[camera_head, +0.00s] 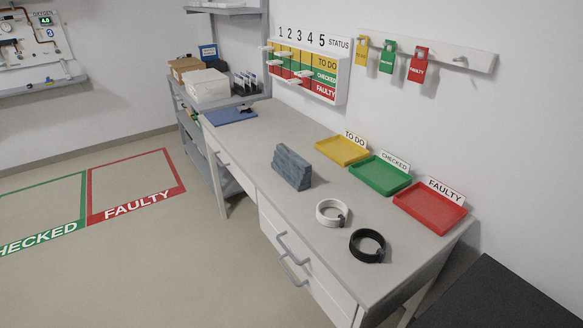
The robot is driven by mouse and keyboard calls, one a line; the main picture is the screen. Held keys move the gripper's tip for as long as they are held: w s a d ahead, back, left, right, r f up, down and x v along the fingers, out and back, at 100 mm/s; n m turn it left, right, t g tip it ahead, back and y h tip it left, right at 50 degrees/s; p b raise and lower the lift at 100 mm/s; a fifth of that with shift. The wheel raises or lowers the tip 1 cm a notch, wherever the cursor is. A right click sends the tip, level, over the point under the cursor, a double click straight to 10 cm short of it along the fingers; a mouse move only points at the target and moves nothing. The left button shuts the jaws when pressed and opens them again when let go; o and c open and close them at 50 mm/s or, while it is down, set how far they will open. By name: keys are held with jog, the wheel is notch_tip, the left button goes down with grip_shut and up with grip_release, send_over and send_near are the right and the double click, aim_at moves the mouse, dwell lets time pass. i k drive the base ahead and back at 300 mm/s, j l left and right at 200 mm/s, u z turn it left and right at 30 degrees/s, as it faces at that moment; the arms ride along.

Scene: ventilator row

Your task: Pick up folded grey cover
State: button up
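The folded grey cover (291,167) is a blue-grey block of stacked folds. My gripper is not in view.
Yellow (342,150), green (380,175) and red (430,206) trays line the wall side. A white coil (331,213) and a black coil (367,246) lie right of the cover. A blue board (230,115) lies at the far end. Drawer handles (291,257) stick out in front.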

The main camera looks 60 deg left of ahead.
aim_at(294, 169)
jog(key=k+j, duration=0.2)
jog(key=k, duration=0.2)
jog(key=k+j, duration=0.25)
jog(key=k, duration=0.2)
jog(key=j+z, duration=0.15)
jog(key=j, duration=0.5)
jog(key=k+j+z, duration=0.15)
jog(key=j, duration=0.45)
jog(key=j+z, duration=0.1)
jog(key=j, duration=0.45)
jog(key=k+j, duration=0.1)
jog(key=j, duration=0.45)
jog(key=k+j+z, duration=0.15)
jog(key=j, duration=0.9)
jog(key=i+j+z, duration=0.15)
jog(key=j, duration=0.65)
jog(key=i+j+z, duration=0.15)
jog(key=j, duration=0.65)
jog(key=i+j+z, duration=0.15)
jog(key=j, duration=1.2)
jog(key=k+j+z, duration=0.1)
jog(key=j, duration=0.45)
jog(key=k+j, duration=0.1)
jog(key=j, duration=0.45)
jog(key=j+z, duration=0.1)
jog(key=j, duration=0.45)
jog(key=i+l, duration=0.1)
jog(key=l, duration=0.2)
jog(key=i+l, duration=0.1)
jog(key=l, duration=0.2)
